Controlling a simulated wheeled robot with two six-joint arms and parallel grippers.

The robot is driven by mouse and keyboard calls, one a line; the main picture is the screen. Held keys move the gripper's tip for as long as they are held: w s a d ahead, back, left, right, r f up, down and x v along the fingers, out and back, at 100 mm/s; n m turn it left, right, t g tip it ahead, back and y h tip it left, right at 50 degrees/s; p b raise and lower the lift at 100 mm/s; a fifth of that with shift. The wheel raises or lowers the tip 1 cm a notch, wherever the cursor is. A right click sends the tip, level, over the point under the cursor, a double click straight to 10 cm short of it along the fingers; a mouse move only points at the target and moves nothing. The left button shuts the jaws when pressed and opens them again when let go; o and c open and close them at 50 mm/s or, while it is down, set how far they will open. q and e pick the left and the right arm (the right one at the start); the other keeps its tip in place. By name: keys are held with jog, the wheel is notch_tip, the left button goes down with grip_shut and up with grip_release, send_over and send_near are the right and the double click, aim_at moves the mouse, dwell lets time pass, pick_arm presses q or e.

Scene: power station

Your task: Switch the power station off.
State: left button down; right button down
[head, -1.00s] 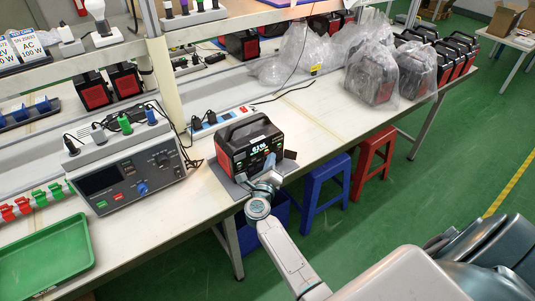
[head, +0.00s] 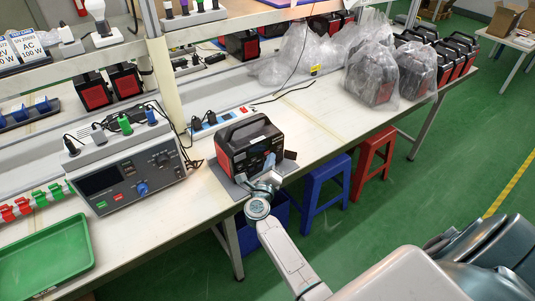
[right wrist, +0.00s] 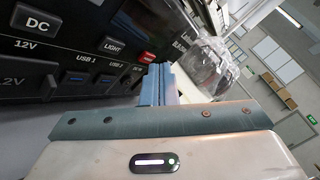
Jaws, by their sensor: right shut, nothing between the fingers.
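The power station (head: 240,137), a black and red box with a top handle, stands on a grey mat (head: 229,181) on the bench. Its front screen looks dark. My right gripper (head: 269,162) is at its front face, shut and empty. In the right wrist view, the blue fingertips (right wrist: 160,80) are together just below a small red button (right wrist: 147,57); I cannot tell whether they touch it. The front panel there also shows a DC button (right wrist: 34,21), a LIGHT button (right wrist: 113,46) and USB ports (right wrist: 76,77). My left gripper is not in view.
A grey test instrument (head: 128,180) with plugs on top stands left of the power station, and a green tray (head: 45,258) lies further left. Bagged power stations (head: 372,78) stand to the right. A blue stool (head: 325,181) and a red stool (head: 375,157) are by the bench.

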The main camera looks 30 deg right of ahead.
jog(key=shift+s, duration=0.55)
jog(key=s+p, duration=0.1)
jog(key=s, duration=0.5)
jog(key=shift+d+p, duration=0.3)
jog(key=shift+p, duration=0.1)
dwell(0.4)
